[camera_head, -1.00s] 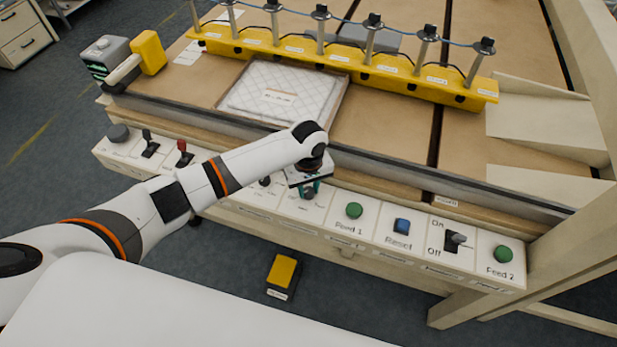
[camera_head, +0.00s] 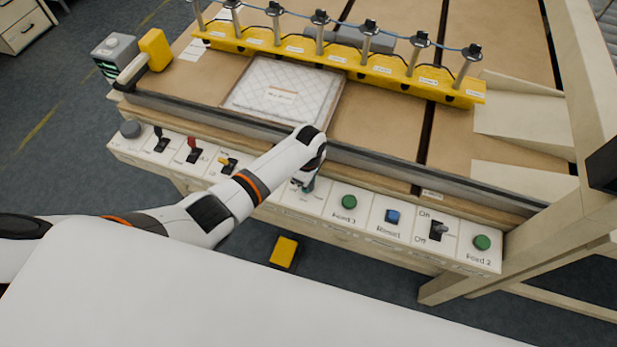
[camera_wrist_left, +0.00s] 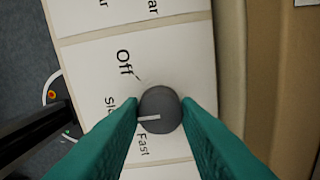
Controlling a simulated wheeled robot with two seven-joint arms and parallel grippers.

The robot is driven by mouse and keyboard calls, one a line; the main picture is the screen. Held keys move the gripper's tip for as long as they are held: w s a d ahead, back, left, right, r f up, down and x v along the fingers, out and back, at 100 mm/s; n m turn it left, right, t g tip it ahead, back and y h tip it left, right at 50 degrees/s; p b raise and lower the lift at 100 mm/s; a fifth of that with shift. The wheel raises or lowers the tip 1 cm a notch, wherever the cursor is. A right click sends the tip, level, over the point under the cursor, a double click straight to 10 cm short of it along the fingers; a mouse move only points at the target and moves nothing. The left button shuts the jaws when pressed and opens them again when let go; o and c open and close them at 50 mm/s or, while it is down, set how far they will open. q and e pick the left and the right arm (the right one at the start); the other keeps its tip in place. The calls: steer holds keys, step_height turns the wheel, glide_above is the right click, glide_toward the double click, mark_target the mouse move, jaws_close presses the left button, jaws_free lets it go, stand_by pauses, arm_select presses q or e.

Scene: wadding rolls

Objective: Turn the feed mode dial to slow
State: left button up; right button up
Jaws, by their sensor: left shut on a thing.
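The feed mode dial (camera_wrist_left: 160,110) is a round grey knob with a white pointer line, on a white panel with the labels Off, Slow and Fast. The pointer aims left in the left wrist view, roughly at the Slow label (camera_wrist_left: 108,106), which a finger partly covers. My left gripper (camera_wrist_left: 160,106) has its green fingers on either side of the knob, shut on it. In the head view the left gripper (camera_head: 305,181) reaches down to the panel and hides the dial. My right gripper is not in view.
The control panel also carries a green Feed 1 button (camera_head: 349,202), a blue Reset button (camera_head: 392,217), an On/Off switch (camera_head: 438,230) and a green Feed 2 button (camera_head: 482,242). Levers with red (camera_head: 194,143) and yellow (camera_head: 228,163) parts stand left of my arm. A wooden post rises at right.

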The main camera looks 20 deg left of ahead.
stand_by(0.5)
arm_select(q)
steer(key=o, duration=1)
steer(key=shift+c, duration=0.2)
step_height(320, 180, up, 12)
